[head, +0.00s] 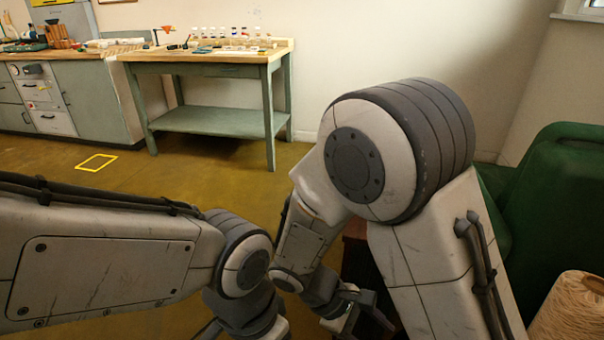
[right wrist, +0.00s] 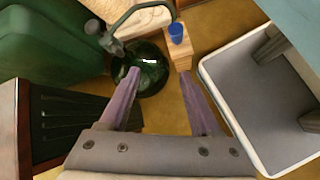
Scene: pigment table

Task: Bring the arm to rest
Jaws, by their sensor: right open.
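My right arm (head: 400,150) is bent, with its elbow high in the middle of the head view and its forearm hanging down. My right gripper (head: 362,316) is low in that view, partly cut off by the bottom edge. In the right wrist view its two purple-grey fingers (right wrist: 158,74) are spread apart with nothing between them. My left arm (head: 110,260) comes in from the left. The left gripper (head: 243,328) is at the bottom edge, mostly cut off, so its jaws do not show clearly.
Below the right gripper are a dark green round glass vessel (right wrist: 152,80), a wooden block (right wrist: 182,57) with a blue cup (right wrist: 177,33), a white-rimmed tray (right wrist: 215,88) and a dark slatted crate (right wrist: 65,125).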

